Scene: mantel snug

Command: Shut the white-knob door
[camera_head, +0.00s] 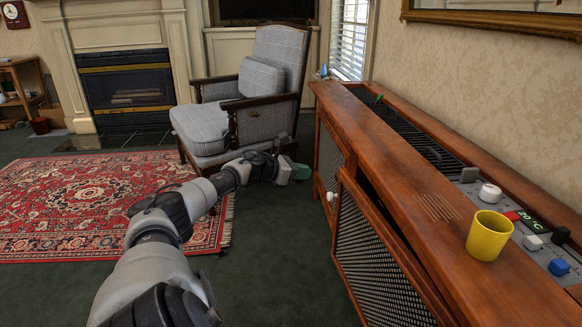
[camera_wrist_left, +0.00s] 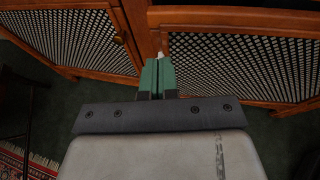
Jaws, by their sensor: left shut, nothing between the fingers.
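The white-knob door (camera_head: 372,262) is a wooden panel with a lattice mesh, on the front of the long wooden cabinet. It stands ajar, its near-knob edge out from the cabinet, with a dark gap along its top. The white knob (camera_head: 332,197) is on its left edge. My left gripper (camera_head: 301,172) is shut and empty, to the left of the knob and a little above it in the head view. In the left wrist view, its green fingers (camera_wrist_left: 158,76) are together, just below the white knob (camera_wrist_left: 160,54) in the picture; contact cannot be told. My right gripper is out of view.
A second lattice door (camera_head: 330,158) is further along the cabinet. A yellow mug (camera_head: 489,236) stands on the cabinet top (camera_head: 425,200). A grey armchair (camera_head: 250,100) stands beyond my left gripper. Dark green carpet (camera_head: 275,250) in front of the door is clear.

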